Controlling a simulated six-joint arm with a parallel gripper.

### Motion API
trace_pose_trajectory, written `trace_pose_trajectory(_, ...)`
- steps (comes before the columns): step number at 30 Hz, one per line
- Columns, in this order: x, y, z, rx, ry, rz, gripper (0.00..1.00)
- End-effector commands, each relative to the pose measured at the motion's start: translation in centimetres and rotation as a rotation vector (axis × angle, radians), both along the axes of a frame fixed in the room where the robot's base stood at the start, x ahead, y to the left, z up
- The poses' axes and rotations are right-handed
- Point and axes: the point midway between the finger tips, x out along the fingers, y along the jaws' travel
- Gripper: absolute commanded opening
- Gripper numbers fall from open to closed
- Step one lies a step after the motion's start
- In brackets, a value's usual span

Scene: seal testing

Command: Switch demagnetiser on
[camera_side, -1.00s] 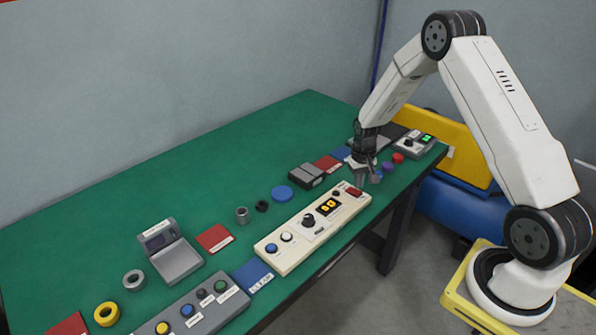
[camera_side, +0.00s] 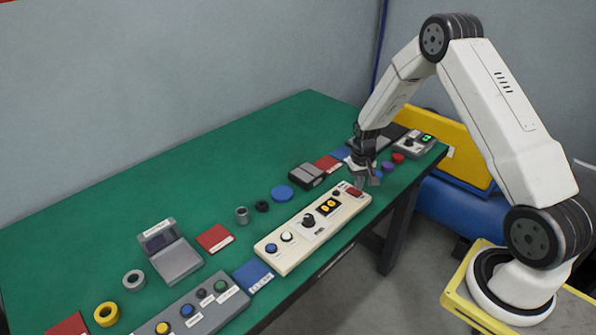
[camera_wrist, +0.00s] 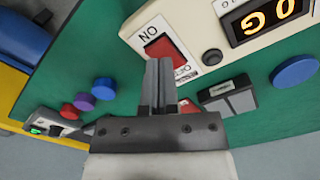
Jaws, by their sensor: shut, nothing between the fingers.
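The red rocker switch (camera_wrist: 165,48) sits at the end of a cream control panel (camera_side: 312,229). In the wrist view, the label beside it reads "ON" at one end, and lettering starting "DE" is partly covered at the other. In the side view the switch (camera_side: 355,191) is at the panel's far right end. My gripper (camera_wrist: 160,62) is shut and empty, its fingertips overlapping the lower part of the switch in the wrist view. In the side view my gripper (camera_side: 367,182) is just beside the switch. I cannot tell whether the tips touch it.
The panel also carries a black button (camera_wrist: 212,57), a lit orange display (camera_wrist: 268,18), a knob (camera_side: 308,220) and blue and white buttons. A grey two-pad block (camera_side: 307,175), a blue disc (camera_side: 282,193) and small coloured discs (camera_side: 388,166) lie nearby. The green table's back is clear.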

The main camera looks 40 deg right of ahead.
Motion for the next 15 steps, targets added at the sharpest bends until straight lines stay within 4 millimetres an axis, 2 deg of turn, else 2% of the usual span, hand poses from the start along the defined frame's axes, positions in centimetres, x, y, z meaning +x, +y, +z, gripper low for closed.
trace_pose_trajectory(15, 0.01, 0.0, -0.54, 0.0, 0.0, 0.0, 0.0)
